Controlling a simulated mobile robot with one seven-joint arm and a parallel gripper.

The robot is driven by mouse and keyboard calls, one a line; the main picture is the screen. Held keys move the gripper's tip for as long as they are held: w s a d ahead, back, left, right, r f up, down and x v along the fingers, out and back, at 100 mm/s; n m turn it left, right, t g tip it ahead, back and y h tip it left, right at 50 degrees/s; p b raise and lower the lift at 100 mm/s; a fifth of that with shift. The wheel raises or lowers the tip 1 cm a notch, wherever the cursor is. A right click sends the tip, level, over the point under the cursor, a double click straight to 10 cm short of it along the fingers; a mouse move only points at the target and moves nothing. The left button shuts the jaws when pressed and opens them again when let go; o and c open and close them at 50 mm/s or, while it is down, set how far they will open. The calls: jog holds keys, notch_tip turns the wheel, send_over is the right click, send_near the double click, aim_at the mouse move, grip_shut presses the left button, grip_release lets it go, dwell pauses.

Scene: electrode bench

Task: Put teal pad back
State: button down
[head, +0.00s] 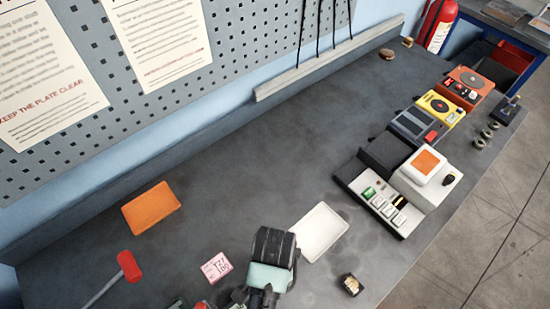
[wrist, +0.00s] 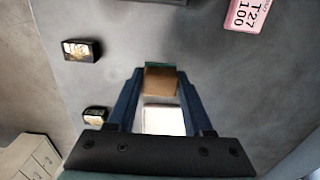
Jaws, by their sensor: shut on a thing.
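My gripper (wrist: 160,85) is shut on a small block in the wrist view. The block (wrist: 160,80) shows a brown face with a thin teal edge along its far side, so it looks like the teal pad. A white patch (wrist: 163,120) shows between the fingers below it; I cannot tell if it is part of the held thing or a surface behind. In the head view my gripper (head: 262,295) is at the bottom, left of a white tray (head: 320,232); the fingertips and the held block are largely hidden there.
An orange tray (head: 150,208), a red-headed mallet (head: 128,265) and a pink tag (head: 216,267) lie to the left. A black block (head: 350,284) lies near the front edge. Devices, including a white unit with an orange pad (head: 427,162), stand right. The bench middle is clear.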

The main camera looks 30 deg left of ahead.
jog(key=shift+w+f, duration=0.1)
jog(key=shift+f, duration=2.5)
jog(key=shift+f, duration=0.2)
jog(key=shift+c, duration=1.5)
grip_release()
jog(key=shift+r, duration=0.15)
